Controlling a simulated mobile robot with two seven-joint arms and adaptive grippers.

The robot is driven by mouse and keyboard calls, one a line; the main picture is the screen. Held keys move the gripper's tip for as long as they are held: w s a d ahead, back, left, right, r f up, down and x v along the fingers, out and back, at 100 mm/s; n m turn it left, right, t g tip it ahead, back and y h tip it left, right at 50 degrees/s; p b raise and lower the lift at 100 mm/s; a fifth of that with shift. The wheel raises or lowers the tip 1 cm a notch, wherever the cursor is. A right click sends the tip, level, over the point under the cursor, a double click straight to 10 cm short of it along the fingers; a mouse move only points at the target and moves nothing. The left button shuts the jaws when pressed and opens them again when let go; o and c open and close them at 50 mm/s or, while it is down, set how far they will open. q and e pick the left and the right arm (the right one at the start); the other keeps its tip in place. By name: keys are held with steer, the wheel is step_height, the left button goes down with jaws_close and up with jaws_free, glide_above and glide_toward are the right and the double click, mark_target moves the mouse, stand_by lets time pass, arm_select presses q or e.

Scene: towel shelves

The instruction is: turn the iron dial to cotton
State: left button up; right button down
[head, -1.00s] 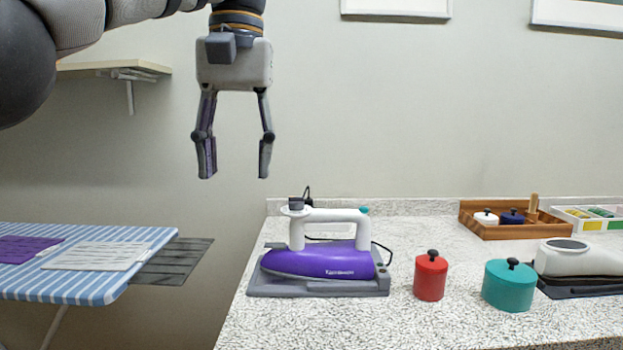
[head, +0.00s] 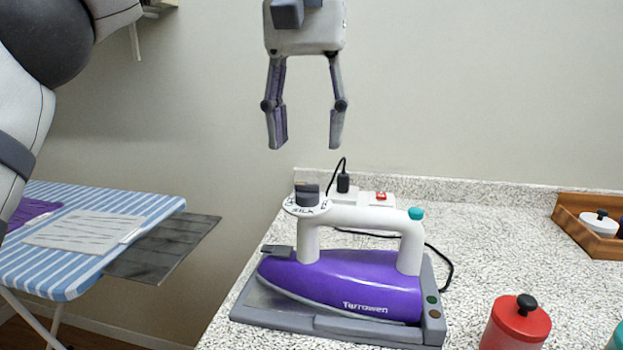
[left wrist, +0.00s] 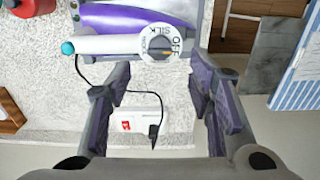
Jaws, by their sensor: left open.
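A purple and white iron (head: 350,280) rests on a grey stand (head: 300,322) near the counter's left end. Its dial (head: 307,196), a dark grey knob on a white lettered disc, sits on top at the handle's left end. In the left wrist view the dial (left wrist: 159,47) shows "OFF" and "SILK"; the other lettering is too small to read surely. My left gripper (head: 306,145) is open and empty, pointing down above the dial, clear of it. In the left wrist view its fingers (left wrist: 160,118) are spread, with the dial beyond them. My right gripper is not in view.
A white power strip (head: 358,197) with a red switch and plug lies behind the iron. A red canister (head: 516,325) stands at right, a wooden tray (head: 570,228) behind it. A striped ironing board (head: 150,205) is at left. The wall is close behind.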

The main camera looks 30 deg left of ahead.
mark_target(307, 185)
arm_select(q)
step_height(307, 185, down, 6)
steer(key=shift+r+p, duration=0.15)
steer(key=shift+p, duration=0.15)
steer(key=shift+w+f, duration=0.1)
steer(key=shift+f, duration=0.55)
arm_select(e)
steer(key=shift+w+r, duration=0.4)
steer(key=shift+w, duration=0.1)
arm_select(q)
jaws_close()
